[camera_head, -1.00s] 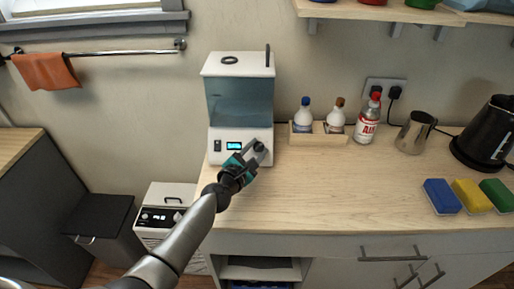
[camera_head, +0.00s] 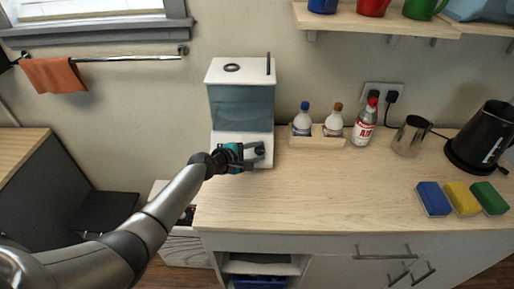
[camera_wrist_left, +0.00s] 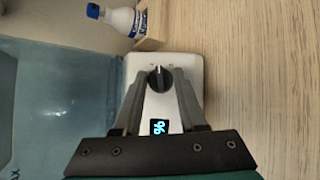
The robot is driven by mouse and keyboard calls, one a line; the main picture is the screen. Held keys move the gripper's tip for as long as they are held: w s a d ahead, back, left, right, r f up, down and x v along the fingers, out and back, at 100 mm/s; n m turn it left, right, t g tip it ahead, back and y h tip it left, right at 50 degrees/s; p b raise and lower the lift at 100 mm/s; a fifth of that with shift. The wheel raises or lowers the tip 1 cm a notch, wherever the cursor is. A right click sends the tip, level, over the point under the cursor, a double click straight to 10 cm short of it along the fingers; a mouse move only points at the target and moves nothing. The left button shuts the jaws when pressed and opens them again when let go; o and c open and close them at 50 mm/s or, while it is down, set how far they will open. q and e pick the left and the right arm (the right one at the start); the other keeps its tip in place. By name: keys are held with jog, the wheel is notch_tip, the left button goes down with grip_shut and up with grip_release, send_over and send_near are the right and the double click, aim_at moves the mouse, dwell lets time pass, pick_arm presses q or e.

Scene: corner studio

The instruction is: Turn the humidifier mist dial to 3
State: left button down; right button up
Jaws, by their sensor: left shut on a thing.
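The humidifier (camera_head: 241,119) stands at the left end of the counter, with a white top, a blue-tinted water tank and a white base. Its black mist dial (camera_wrist_left: 159,79) shows in the left wrist view between my fingers, on the white front panel, with small marks around it too fine to read. My left gripper (camera_head: 260,154) is shut on the dial. The lit cyan display (camera_wrist_left: 159,127) shows in the left wrist view; in the head view my gripper hides it. My right gripper is not in view.
A wooden caddy (camera_head: 317,142) with two bottles stands right of the humidifier, beside a red-capped bottle (camera_head: 366,126). A metal jug (camera_head: 411,136), a black kettle (camera_head: 484,138) and several sponges (camera_head: 433,199) are farther right. The counter's front middle (camera_head: 310,195) is clear.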

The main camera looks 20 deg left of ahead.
pick_arm(q)
jog(key=m+g+p, duration=0.1)
jog(key=m, duration=0.1)
jog(key=m+g+p, duration=0.1)
jog(key=m, duration=0.1)
jog(key=shift+w+r+g, duration=0.1)
jog(key=shift+r+g, duration=0.1)
jog(key=shift+g, duration=0.1)
jog(key=shift+m+g+y+p, duration=0.3)
jog(key=shift+m+g+p, duration=0.3)
jog(key=shift+m, duration=0.5)
jog(key=shift+c, duration=2.4)
grip_release()
